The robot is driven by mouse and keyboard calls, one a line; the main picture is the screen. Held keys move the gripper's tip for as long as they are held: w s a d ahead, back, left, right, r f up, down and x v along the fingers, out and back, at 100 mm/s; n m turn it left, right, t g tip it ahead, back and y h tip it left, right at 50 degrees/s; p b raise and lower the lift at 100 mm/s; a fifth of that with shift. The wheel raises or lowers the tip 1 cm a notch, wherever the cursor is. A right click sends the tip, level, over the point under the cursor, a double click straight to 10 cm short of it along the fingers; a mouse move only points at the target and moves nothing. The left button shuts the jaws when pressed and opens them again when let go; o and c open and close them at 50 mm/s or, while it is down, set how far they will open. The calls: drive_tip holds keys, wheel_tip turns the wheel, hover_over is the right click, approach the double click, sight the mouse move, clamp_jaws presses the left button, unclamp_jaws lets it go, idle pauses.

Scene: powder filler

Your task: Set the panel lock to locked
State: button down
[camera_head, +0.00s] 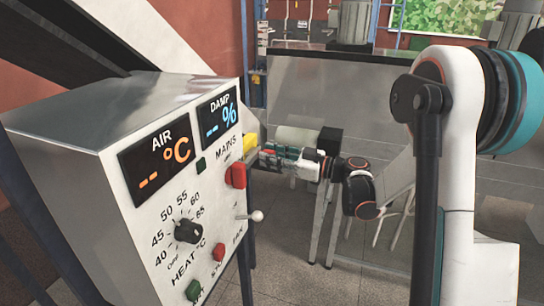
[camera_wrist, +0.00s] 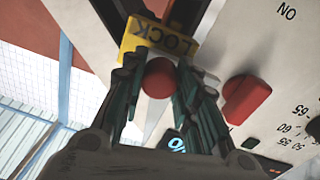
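The panel lock shows in the wrist view as a yellow plate marked LOCK (camera_wrist: 165,40) with a round red knob (camera_wrist: 160,78) in front of it. My gripper (camera_wrist: 162,68) has its two fingers on either side of the red knob. I see no clear gap at either side, but cannot tell if the fingers press on it. In the head view my gripper (camera_head: 268,153) is at the right edge of the control box, by a yellow part (camera_head: 250,142). The lock's knob is mostly hidden there, and its set position cannot be told.
The control box (camera_head: 90,105) has AIR and DAMP displays, a red MAINS switch (camera_head: 236,175), a black HEAT dial (camera_head: 188,231), a lever with a pale ball (camera_head: 256,216), and red and green buttons. A steel machine (camera_head: 340,95) stands behind. The red switch (camera_wrist: 245,98) is close beside my gripper.

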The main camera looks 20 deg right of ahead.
sight(254, 158)
drive_tip(key=shift+s+a+b, duration=0.55)
drive_tip(key=shift+s+a, duration=0.5)
drive_tip(key=shift+s, duration=0.3)
drive_tip(key=c, duration=1.5)
unclamp_jaws()
drive_tip(key=shift+o, duration=1.4)
drive_tip(key=shift+s, duration=0.1)
drive_tip(key=shift+d, duration=0.1)
